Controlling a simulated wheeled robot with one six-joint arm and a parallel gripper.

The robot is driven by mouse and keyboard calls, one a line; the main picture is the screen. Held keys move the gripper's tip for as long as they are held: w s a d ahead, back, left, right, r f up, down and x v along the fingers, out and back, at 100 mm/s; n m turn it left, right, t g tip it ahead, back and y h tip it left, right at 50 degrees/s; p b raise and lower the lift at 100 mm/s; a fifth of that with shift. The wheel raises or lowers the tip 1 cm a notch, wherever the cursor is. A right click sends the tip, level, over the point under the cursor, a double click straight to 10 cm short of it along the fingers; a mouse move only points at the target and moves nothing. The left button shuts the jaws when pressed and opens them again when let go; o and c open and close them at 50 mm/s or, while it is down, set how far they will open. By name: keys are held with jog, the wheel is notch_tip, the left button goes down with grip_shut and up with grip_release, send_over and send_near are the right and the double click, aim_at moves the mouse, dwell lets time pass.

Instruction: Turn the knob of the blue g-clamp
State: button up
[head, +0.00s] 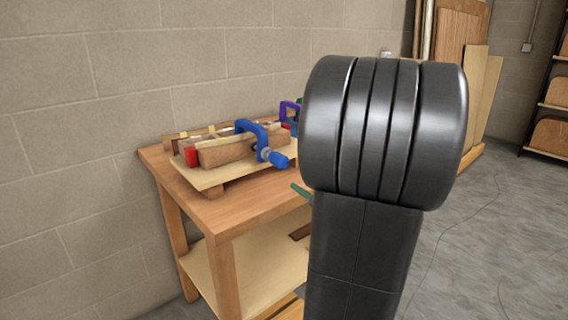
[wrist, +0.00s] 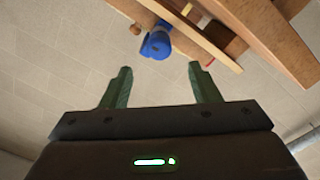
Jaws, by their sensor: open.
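The blue g-clamp (head: 250,128) grips the bent wood lamination on the workbench in the head view. Its knob (head: 278,160) sticks out at the front, toward the room. In the wrist view the blue knob (wrist: 157,44) shows at the top centre, beyond the fingertips and between their lines. My gripper (wrist: 160,68) is open and empty, with two green fingers apart, not touching the knob. In the head view one green fingertip (head: 301,191) shows at the bench's right side; my arm hides the rest.
A wooden workbench (head: 229,208) with a lower shelf stands against the block wall (head: 130,60). A purple clamp (head: 288,111) sits behind the blue one, partly hidden by my arm. Red pads (head: 191,157) hold the lamination ends.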

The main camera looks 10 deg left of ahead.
aim_at(286, 164)
jog(key=b+x, duration=0.1)
jog(key=x, duration=1)
jog(key=shift+c, duration=0.3)
jog(key=c, duration=0.9)
